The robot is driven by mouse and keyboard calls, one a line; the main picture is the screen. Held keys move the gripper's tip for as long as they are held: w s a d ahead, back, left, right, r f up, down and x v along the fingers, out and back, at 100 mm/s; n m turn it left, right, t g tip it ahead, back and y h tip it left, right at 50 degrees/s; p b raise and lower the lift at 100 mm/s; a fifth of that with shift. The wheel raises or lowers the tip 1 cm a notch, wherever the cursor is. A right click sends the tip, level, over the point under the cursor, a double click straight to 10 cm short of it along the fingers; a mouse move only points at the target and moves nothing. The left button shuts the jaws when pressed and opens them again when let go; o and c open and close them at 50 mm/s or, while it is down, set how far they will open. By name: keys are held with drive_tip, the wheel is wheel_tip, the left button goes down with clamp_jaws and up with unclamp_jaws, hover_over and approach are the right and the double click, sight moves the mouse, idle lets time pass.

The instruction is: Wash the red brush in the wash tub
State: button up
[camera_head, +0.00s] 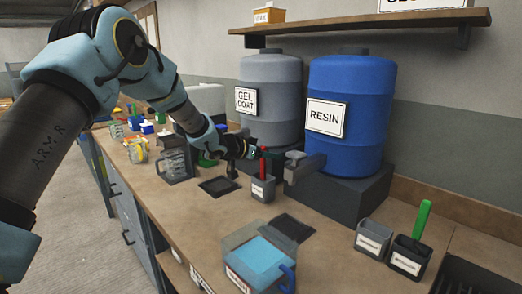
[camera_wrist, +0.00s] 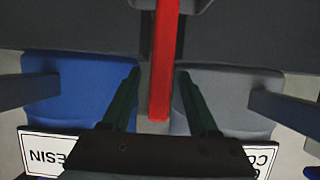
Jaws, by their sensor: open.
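The red brush (camera_head: 263,163) stands upright in a small grey labelled holder (camera_head: 263,189) on the bench; its lower end is hidden in the holder. My gripper (camera_head: 252,153) is at the brush's upper part. In the wrist view the red handle (camera_wrist: 163,55) lies between my two dark fingers (camera_wrist: 158,74), which are open with a visible gap on each side. A clear tub with blue liquid (camera_head: 258,262), a front label and a blue handle stands nearer on the bench; I take it for the wash tub.
Blue resin drum (camera_head: 352,120) and grey gel coat drum (camera_head: 270,95) stand on a dark base behind the brush. A green-handled brush (camera_head: 422,219) in a holder and an empty grey holder (camera_head: 373,237) stand at right. Dark mats (camera_head: 218,187) and jugs lie left. A shelf (camera_head: 350,30) hangs above.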

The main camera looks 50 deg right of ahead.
drive_tip(key=shift+d+f, duration=0.15)
drive_tip(key=shift+d, duration=0.1)
drive_tip(key=shift+c, duration=0.3)
clamp_jaws()
idle(0.4)
wheel_tip(320, 180, up, 11)
drive_tip(key=p, duration=0.8)
drive_tip(key=shift+p, duration=0.3)
